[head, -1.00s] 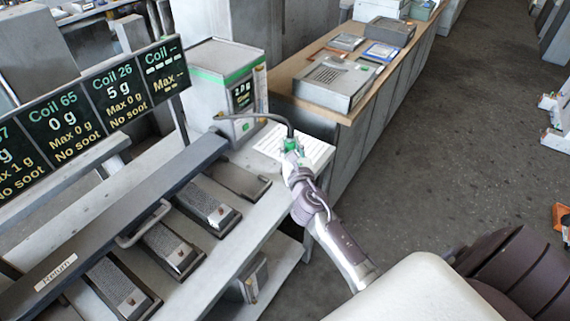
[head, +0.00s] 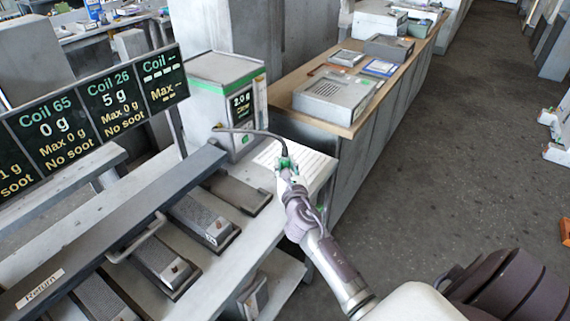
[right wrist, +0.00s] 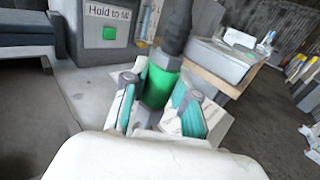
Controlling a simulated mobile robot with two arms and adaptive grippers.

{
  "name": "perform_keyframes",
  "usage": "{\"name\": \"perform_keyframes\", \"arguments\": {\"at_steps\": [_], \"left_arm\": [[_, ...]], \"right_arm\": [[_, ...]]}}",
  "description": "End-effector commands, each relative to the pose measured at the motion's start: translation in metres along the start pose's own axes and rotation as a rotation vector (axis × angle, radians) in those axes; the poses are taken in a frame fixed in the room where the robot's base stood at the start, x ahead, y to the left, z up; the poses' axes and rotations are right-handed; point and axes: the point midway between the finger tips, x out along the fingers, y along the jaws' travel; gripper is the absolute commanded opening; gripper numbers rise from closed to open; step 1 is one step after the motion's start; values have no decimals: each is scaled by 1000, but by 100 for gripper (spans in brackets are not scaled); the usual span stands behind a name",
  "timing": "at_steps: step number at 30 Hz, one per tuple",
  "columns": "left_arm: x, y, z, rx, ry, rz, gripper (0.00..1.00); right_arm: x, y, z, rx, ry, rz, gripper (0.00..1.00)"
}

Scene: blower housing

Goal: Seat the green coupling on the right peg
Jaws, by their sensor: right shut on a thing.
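The green coupling (head: 286,163) is between the fingers of my right gripper (head: 287,172), at the end of a dark cable, above the white sheet on the bench. In the right wrist view the coupling (right wrist: 159,86) is a bright green collar under a thick dark cable end. The fingers of my right gripper (right wrist: 160,103), with teal pads, stand on either side of it and are shut on it. The coupling's underside is hidden. I cannot make out the right peg in either view. My left gripper is not in view.
A grey box with a green stripe (head: 223,95) stands behind the cable. A "Return" rail (head: 110,225) and several dark pedal-like units (head: 205,220) lie left. The white lined sheet (head: 318,163) is under the gripper. A wood-topped counter (head: 300,122) stands behind; floor at right is open.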

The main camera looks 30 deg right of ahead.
Motion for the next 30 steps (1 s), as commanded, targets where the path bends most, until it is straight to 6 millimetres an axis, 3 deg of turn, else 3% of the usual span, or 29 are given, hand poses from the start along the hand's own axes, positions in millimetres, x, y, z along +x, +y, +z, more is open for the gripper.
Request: {"name": "perform_keyframes", "arguments": {"at_steps": [30], "left_arm": [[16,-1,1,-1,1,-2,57]], "right_arm": [[0,0,-18,0,-1,0,0]]}}
